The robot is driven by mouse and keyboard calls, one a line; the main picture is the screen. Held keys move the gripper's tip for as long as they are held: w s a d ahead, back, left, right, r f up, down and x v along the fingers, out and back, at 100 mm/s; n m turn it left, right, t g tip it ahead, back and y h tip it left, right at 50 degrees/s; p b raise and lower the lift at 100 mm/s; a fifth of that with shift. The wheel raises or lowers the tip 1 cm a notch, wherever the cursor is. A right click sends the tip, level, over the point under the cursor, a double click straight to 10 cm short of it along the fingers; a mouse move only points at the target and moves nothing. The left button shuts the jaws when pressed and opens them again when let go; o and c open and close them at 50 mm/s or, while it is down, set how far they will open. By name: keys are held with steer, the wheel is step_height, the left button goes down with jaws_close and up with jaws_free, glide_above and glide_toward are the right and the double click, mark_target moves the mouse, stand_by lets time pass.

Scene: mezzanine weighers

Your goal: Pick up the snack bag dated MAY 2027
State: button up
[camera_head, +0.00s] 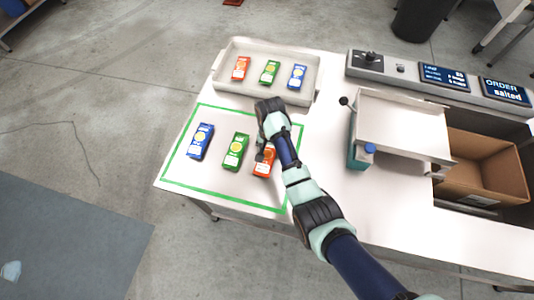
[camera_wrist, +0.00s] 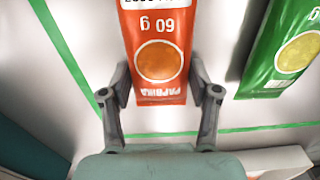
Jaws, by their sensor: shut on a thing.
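Three snack bags lie inside the green outline on the table: a blue one (camera_head: 201,141), a green one (camera_head: 236,151) and an orange-red one (camera_head: 263,161). My gripper (camera_head: 266,150) is at the orange-red bag and partly covers it. In the wrist view my gripper (camera_wrist: 163,92) has its two fingers closed on the sides of the orange-red bag (camera_wrist: 155,45), which reads "PAPRIKA" and "60 g" upside down. A white date label at the picture's top edge is cut off and I cannot read its date. The green bag (camera_wrist: 285,50) lies beside it, apart from the fingers.
A pale tray (camera_head: 217,77) at the back holds an orange-red, a green and a blue bag. A weigher (camera_head: 400,125) stands to the right, with a cardboard box (camera_head: 480,170) beyond it. A screen (camera_head: 505,91) reads "ORDER salted".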

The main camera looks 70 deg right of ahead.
step_height(320, 180, up, 20)
steer(key=p, duration=1.1)
